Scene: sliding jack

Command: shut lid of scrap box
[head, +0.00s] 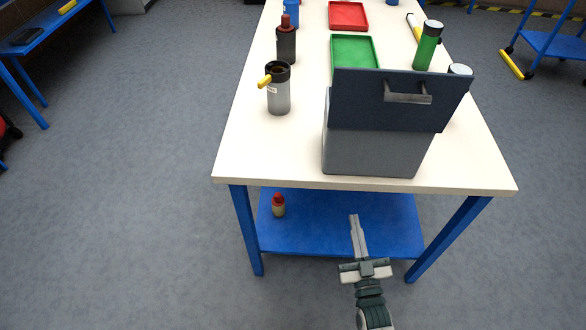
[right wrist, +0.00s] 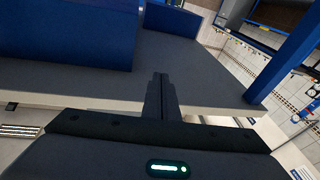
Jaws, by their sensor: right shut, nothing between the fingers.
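The scrap box (head: 375,153) is a grey bin near the front edge of the white table in the head view. Its dark blue lid (head: 365,100) is a tilted panel facing me, with a grey bar handle (head: 408,97) near its upper middle. The lid appears raised and hides the box's opening and inside. My right gripper (head: 354,218) is below and in front of the table edge, apart from the box. Its fingers are together and empty, and they also show in the right wrist view (right wrist: 160,85). My left gripper is not in view.
On the table (head: 275,150), a grey can with a yellow handle (head: 279,92) stands left of the box. Green (head: 352,52) and red trays (head: 348,15) lie behind, and a green bottle (head: 427,47) stands back right. A blue lower shelf (head: 330,225) holds a small red-topped bottle (head: 278,205).

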